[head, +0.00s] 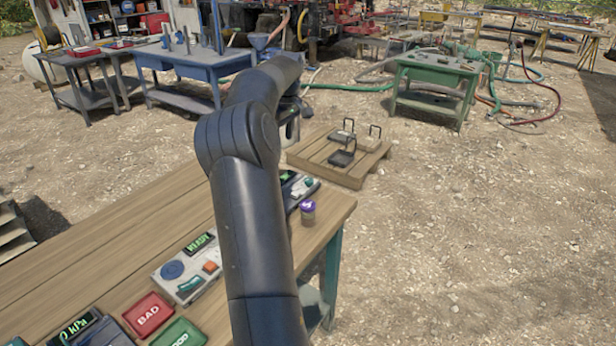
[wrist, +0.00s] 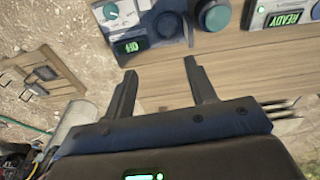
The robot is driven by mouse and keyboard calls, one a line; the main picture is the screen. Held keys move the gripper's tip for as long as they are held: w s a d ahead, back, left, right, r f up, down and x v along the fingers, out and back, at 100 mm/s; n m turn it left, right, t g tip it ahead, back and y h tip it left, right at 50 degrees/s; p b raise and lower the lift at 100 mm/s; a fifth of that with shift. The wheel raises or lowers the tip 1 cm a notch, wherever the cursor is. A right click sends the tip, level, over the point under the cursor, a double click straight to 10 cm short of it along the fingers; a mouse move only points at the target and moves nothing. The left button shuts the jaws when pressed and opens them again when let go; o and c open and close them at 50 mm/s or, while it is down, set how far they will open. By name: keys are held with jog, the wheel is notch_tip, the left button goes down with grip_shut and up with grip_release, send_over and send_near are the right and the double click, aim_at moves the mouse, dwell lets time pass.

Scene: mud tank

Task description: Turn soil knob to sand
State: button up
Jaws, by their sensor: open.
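In the wrist view, a small panel at the top left carries a round teal knob (wrist: 112,12) on a pale plate, with a green display (wrist: 130,46) below it that appears to read OFF. No soil or sand label can be read, so I cannot tell whether this is the soil knob. My gripper (wrist: 160,75) is open and empty over the wooden bench (wrist: 230,80), its fingers apart and clear of the teal knob. In the head view, part of a panel (head: 303,187) shows at the bench's far end; my arm hides my gripper and the rest there.
A grey device with a READY display (head: 200,243) sits mid-bench. A purple-lidded jar (head: 308,210) stands near the bench's right edge. Red BAD (head: 148,315) and green (head: 180,333) trays lie in front. A pallet (head: 330,172) rests on the ground beyond; the ground right of the bench is open.

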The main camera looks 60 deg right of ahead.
jog(key=n+g, duration=0.2)
send_over(309, 180)
notch_tip(309, 180, down, 8)
notch_tip(309, 180, down, 11)
jog(key=shift+w+d+r, duration=0.1)
jog(key=c, duration=1)
